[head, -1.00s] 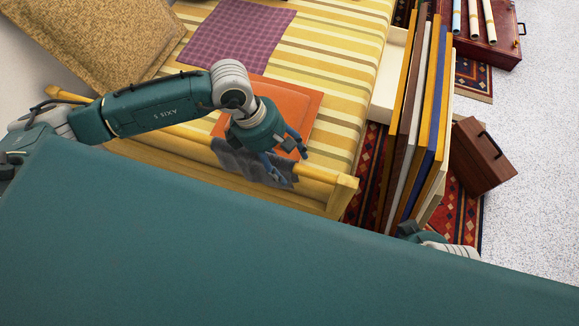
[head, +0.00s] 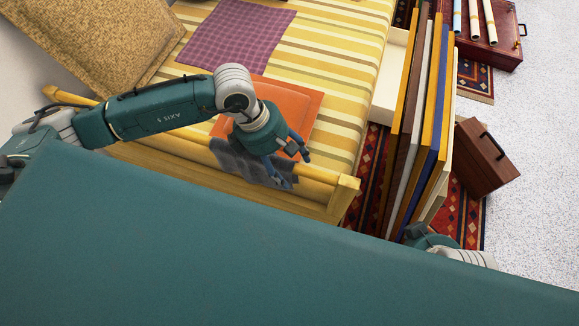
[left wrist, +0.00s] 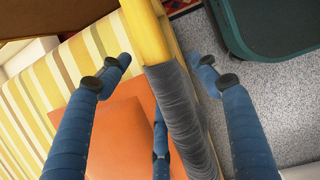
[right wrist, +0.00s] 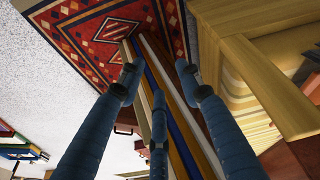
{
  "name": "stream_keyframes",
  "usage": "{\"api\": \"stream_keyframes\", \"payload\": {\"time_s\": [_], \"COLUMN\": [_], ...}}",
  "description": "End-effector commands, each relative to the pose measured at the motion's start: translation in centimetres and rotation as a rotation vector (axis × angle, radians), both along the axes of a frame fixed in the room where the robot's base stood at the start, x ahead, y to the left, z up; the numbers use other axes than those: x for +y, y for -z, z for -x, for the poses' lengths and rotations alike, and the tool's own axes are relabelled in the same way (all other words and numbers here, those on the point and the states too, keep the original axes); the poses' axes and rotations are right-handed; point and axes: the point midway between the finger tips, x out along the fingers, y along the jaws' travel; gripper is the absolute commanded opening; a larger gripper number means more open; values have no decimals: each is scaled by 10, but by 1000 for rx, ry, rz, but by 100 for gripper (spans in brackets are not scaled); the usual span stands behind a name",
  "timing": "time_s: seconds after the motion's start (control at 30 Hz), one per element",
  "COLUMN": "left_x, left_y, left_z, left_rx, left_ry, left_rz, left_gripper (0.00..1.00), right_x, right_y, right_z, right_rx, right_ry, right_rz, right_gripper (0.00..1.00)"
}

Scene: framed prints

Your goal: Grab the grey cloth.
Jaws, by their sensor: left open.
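The grey cloth (head: 229,158) hangs over the yellow wooden rail (head: 320,190) at the end of a striped bed or bench. My left gripper (head: 293,170) is over the rail at the cloth's right part and hides some of it. In the left wrist view the cloth (left wrist: 185,120) lies over the rail between the spread fingers of my left gripper (left wrist: 166,62). One finger is on the bed side, one on the floor side; I cannot tell whether any touches the cloth. My right gripper (right wrist: 157,70) is open and empty, pointing toward the leaning frames.
An orange cushion or folder (head: 285,97) and a purple checked cloth (head: 237,38) lie on the striped cover. Several frames (head: 420,130) stand upright beside the bed. A brown case (head: 485,157) stands right of them. Speckled floor (head: 540,120) is clear at right.

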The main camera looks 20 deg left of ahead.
Motion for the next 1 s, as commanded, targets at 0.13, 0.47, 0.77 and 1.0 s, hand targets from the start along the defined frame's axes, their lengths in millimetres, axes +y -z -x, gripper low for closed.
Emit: {"api": "stream_keyframes", "payload": {"time_s": [0.13, 0.47, 0.77, 1.0], "left_x": [-2, -6, -6, -6], "left_y": [8, 19, 18, 18], "left_z": [0, -1, -1, -1], "left_rx": [0, 0, 0, 0], "left_ry": [0, 0, -1, -1], "left_rz": [0, -1, -1, 0], "left_gripper": [62, 62, 62, 40], "right_x": [0, 1, 2, 2], "right_y": [-5, 5, 3, 3], "right_z": [5, -2, -8, -8], "right_rx": [-4, -34, -52, -50], "right_ry": [1, -1, -3, -3], "right_rz": [-1, -6, -7, -7], "right_gripper": [35, 35, 35, 35]}}
